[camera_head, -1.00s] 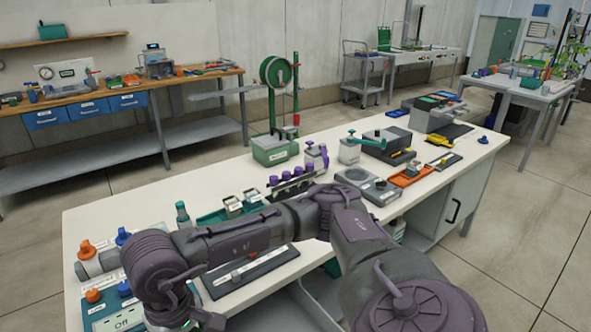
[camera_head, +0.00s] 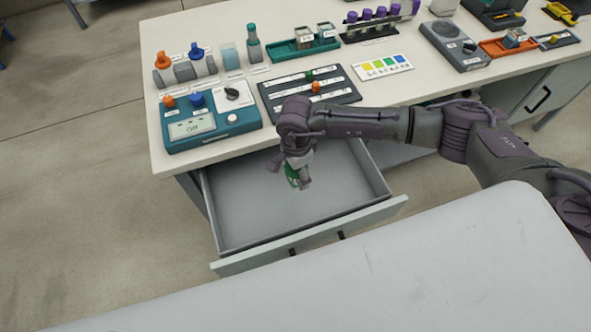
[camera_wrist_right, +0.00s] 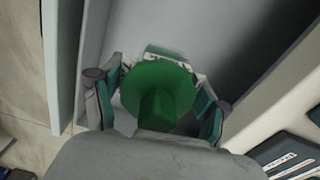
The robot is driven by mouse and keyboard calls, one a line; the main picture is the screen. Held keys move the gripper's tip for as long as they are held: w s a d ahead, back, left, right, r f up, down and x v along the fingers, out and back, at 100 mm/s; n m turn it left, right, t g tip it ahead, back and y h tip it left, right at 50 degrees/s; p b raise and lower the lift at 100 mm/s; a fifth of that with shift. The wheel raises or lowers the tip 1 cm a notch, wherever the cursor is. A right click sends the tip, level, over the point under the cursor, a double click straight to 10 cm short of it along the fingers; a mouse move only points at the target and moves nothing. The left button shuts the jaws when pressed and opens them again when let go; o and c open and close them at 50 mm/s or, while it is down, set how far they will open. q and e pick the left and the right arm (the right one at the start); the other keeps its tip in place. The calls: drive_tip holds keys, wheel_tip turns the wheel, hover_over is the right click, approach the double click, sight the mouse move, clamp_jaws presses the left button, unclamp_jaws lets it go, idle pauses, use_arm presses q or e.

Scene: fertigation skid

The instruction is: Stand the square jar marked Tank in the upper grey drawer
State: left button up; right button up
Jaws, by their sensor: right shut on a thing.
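My right gripper (camera_head: 298,184) is shut on a jar with a green lid (camera_head: 291,174) and holds it over the open grey drawer (camera_head: 312,236). In the right wrist view the round green lid with its raised grip (camera_wrist_right: 157,95) sits between the fingers of my right gripper (camera_wrist_right: 157,108). The lid hides most of the jar's body, and its marking cannot be read. I cannot tell whether the jar touches the drawer floor. The drawer is pulled out from under the bench and its visible floor is bare. My left gripper is not in view.
The white bench top (camera_head: 165,30) lies behind the drawer. A teal control box (camera_head: 212,120) and a black board with sliders (camera_head: 310,88) stand near its front edge, with a colour card (camera_head: 382,66) beside them. My right arm crosses the bench's front edge from the right.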

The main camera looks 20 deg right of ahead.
wheel_tip(320, 180, down, 2)
drive_tip(key=shift+w+a+f+m, duration=0.1)
drive_tip(key=shift+a+f+m, duration=0.1)
drive_tip(key=shift+m, duration=0.6)
wheel_tip(320, 180, down, 8)
drive_tip(key=b, duration=0.5)
drive_tip(key=shift+b, duration=0.4)
drive_tip(key=shift+f+b, duration=0.7)
drive_tip(key=o, duration=1.2)
drive_tip(key=shift+d, duration=0.1)
drive_tip(key=shift+r, duration=0.1)
